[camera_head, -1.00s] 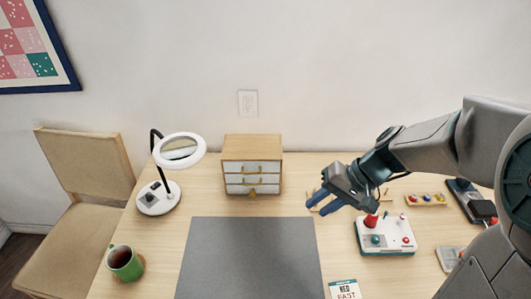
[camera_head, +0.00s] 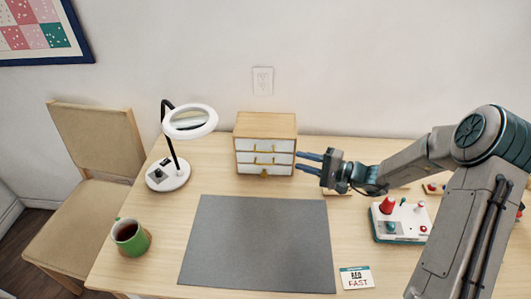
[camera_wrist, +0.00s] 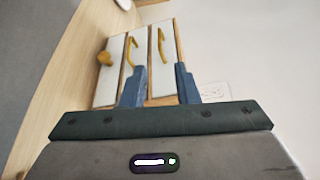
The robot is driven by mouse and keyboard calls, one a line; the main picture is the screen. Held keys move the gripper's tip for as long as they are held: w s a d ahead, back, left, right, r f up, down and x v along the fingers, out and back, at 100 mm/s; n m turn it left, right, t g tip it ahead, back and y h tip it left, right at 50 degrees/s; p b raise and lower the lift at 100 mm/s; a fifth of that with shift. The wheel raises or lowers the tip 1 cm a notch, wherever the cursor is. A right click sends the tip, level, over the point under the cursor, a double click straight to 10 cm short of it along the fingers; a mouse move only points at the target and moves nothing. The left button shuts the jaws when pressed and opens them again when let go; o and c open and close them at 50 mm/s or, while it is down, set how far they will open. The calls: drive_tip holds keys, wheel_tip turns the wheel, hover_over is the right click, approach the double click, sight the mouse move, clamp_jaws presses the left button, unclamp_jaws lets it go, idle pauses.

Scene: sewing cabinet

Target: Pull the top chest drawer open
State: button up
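The small wooden chest (camera_head: 265,124) stands at the back of the desk, with white drawer fronts. The handle looks apart from the fingers.
A magnifier lamp (camera_head: 169,175) stands left of the chest. A grey mat (camera_head: 258,243) lies in front, with a green mug (camera_head: 130,238) to its left. A card (camera_head: 357,277) lies at the front.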

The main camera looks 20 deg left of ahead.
sight(259, 145)
drive_tip(key=a+p, duration=0.1)
drive_tip(key=a, duration=0.3)
drive_tip(key=w+a, duration=0.1)
drive_tip(key=a, duration=0.3)
drive_tip(key=a+f+p, duration=0.1)
drive_tip(key=a, duration=0.3)
drive_tip(key=shift+w+a+p, duration=0.3)
drive_tip(key=shift+w+a, duration=0.1)
